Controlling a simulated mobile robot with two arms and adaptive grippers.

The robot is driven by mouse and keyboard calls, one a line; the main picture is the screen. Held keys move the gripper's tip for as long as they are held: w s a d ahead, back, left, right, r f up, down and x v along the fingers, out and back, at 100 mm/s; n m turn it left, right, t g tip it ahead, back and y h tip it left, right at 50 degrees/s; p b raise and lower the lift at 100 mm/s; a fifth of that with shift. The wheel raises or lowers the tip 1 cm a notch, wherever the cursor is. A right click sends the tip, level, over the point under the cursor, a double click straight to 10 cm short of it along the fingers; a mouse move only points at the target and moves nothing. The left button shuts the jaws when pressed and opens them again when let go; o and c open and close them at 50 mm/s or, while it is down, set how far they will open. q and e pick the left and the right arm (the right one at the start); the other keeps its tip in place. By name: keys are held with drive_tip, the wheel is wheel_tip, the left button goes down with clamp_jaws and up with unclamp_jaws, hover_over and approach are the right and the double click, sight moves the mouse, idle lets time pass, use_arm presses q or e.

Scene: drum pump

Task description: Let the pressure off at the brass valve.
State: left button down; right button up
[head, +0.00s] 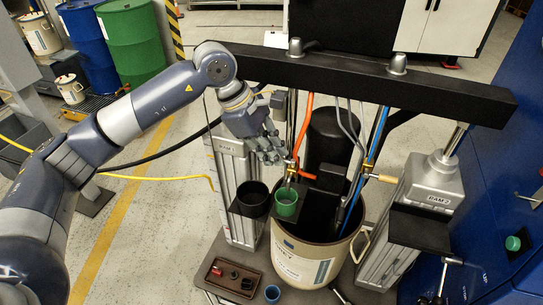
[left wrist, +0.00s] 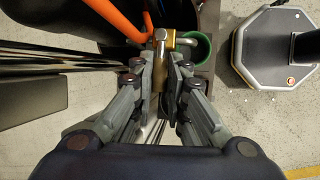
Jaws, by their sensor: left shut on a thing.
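The brass valve (left wrist: 171,41) shows in the left wrist view with a silver lever on it, beside the end of an orange hose. My left gripper (left wrist: 160,77) has its fingers closed around a brass part of the valve, just below the lever. In the head view my left gripper (head: 277,157) reaches in from the left to the hoses above the open drum (head: 305,262). There the valve is small and partly hidden by the fingers. My right gripper is not in view.
A black crossbeam (head: 370,82) spans the pump above the drum, between two grey ram columns (head: 433,185). A black cup (head: 251,199) and a green cup (head: 286,203) sit close below my gripper. A brown tray (head: 232,279) holds small parts at the front.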

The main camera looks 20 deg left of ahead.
use_arm(q)
drive_tip(key=shift+w, duration=0.1)
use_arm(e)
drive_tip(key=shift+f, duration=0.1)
use_arm(q)
drive_tip(key=c, duration=1.6)
unclamp_jaws()
drive_tip(key=v, duration=1.2)
